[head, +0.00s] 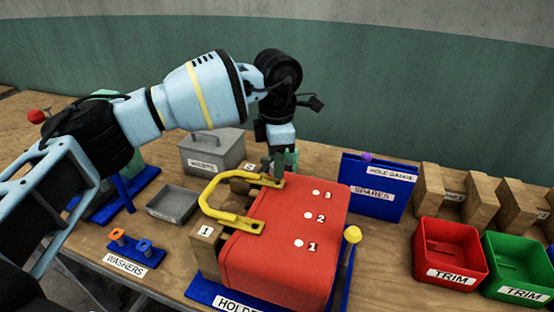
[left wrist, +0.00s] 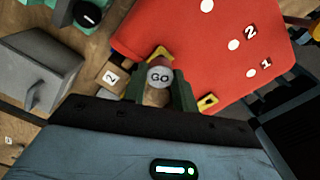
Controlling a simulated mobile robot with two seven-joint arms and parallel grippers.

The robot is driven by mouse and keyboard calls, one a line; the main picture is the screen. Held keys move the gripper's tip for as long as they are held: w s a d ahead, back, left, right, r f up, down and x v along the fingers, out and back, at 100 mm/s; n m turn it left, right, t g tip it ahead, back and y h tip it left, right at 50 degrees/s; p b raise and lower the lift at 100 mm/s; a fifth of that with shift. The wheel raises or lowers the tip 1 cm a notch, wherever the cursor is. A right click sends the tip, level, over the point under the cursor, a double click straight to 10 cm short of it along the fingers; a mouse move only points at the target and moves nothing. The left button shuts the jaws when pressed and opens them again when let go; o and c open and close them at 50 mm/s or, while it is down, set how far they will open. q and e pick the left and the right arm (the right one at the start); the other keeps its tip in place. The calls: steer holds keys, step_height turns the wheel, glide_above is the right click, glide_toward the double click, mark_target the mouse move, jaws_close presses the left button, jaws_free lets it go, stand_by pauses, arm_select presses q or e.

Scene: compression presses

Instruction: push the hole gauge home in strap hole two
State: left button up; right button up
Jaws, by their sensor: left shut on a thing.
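My left gripper (head: 279,172) points down at the far end of a yellow strap-like handle (head: 212,197), beside the far left corner of a red block. In the left wrist view the gripper (left wrist: 160,92) is shut on a round piece marked GO (left wrist: 160,77), which looks like the hole gauge. Yellow metal shows on both sides of it. A wooden block marked 2 (left wrist: 112,77) is close by. The fingers hide the gauge's lower end and the hole, so I cannot tell how deep it sits. My right gripper is not in view.
The red block (head: 285,240) carries white dots numbered 1 to 3. A yellow knob (head: 352,234) stands at its right. Red (head: 448,235) and green (head: 518,243) trim bins are right.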

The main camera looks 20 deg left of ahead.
arm_select(q)
steer(key=shift+f, duration=1.4)
stand_by(0.4)
steer(key=o, duration=1.1)
steer(key=shift+r+b, duration=0.3)
steer(key=shift+r, duration=3.6)
